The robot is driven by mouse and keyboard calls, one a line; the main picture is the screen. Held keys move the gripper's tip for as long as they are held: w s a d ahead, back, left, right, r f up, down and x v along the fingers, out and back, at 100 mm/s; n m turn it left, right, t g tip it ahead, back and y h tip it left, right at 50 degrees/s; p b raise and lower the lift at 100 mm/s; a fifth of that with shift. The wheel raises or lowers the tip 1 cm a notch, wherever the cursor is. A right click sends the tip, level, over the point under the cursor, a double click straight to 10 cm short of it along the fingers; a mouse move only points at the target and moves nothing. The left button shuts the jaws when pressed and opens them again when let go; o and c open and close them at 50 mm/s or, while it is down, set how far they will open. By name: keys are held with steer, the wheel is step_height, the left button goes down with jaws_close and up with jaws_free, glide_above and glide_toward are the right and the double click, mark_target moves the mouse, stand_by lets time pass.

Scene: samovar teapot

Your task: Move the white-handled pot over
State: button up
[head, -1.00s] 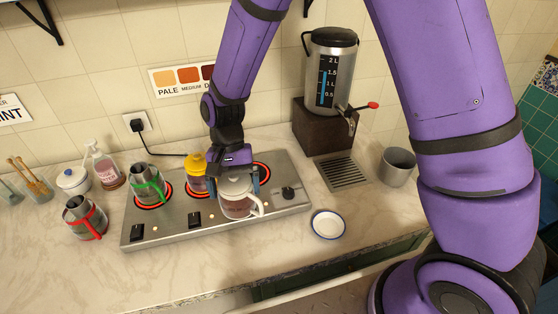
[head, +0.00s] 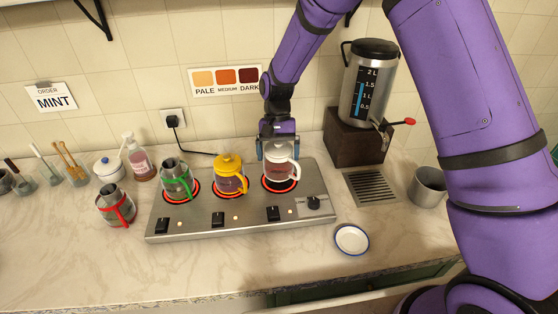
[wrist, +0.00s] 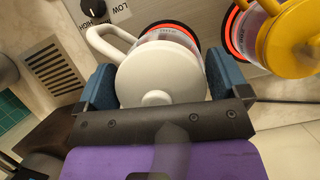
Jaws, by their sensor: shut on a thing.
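The white-handled pot (head: 282,172) is a glass pot with a white lid and handle. It is over the glowing right-hand burner (head: 280,187); I cannot tell if its base touches. My gripper (head: 279,150) is shut on it from above and behind. In the wrist view the white lid (wrist: 160,85) lies between the two blue fingers of my gripper (wrist: 160,86), with the handle at upper left. The burner's red ring (wrist: 172,25) shows past the pot's edge.
A yellow-lidded pot (head: 229,178) is on the middle burner and a green-handled pot (head: 177,181) on the left one. A red-handled pot (head: 115,208) stands left of the hotplate (head: 190,228). An urn (head: 368,85), a saucer (head: 351,239) and a grey cup (head: 427,187) are to the right.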

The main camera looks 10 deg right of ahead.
steer(key=shift+w+d, duration=0.15)
steer(key=shift+w, duration=0.15)
steer(key=shift+f, duration=1.8)
steer(key=o, duration=0.8)
steer(key=shift+f, duration=0.15)
steer(key=shift+c, duration=0.2)
